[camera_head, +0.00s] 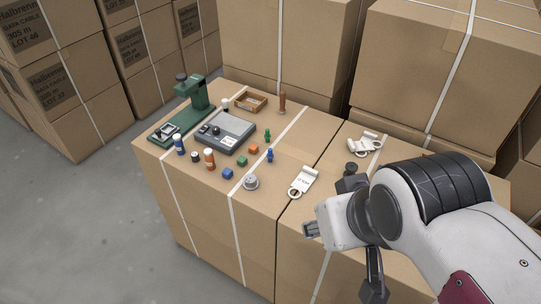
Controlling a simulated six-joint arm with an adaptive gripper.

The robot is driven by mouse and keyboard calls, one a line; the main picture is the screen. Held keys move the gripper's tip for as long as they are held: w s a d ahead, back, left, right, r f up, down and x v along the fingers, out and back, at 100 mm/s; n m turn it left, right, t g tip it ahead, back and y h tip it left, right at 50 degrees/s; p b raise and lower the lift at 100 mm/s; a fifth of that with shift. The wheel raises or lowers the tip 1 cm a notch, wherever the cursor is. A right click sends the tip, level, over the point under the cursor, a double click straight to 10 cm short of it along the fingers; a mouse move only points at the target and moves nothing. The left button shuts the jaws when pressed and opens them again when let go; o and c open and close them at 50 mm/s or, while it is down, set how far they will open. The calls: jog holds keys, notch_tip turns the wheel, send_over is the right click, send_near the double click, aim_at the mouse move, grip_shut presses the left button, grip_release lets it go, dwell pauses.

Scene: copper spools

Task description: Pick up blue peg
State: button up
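The blue peg (270,155) stands upright on the cardboard box top (215,194), near the middle of the picture. It is small, with a rounded head, and nothing touches it.
A grey device (226,132) and green stand (190,104) are further left. A white tag (303,182) lies to the right.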

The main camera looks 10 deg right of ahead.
jog(key=shift+c, duration=0.7)
jog(key=shift+w, duration=0.15)
jog(key=w+d+f+t, duration=0.1)
jog(key=w+d+f, duration=0.1)
jog(key=w, duration=0.7)
jog(key=w+d+f+n+t, duration=0.1)
jog(key=w+f+t, duration=0.15)
jog(key=w, duration=0.75)
jog(key=w+d+f+t, duration=0.1)
jog(key=w+d+f, duration=0.15)
jog(key=w, duration=0.65)
jog(key=w+f+t, duration=0.1)
jog(key=w+f, duration=0.2)
jog(key=f, duration=0.2)
jog(key=w+a+f+n+t+y, duration=0.1)
jog(key=w+f, duration=0.2)
jog(key=f, duration=0.3)
jog(key=w+f+t+y, duration=0.1)
jog(key=w+f, duration=0.3)
jog(key=f, duration=0.1)
jog(key=shift+a+f+t, duration=0.2)
jog(key=shift+f+t, duration=0.15)
jog(key=shift+s+a+f+t+y, duration=0.15)
jog(key=shift+f+t+y, duration=0.2)
jog(key=shift+f, duration=0.55)
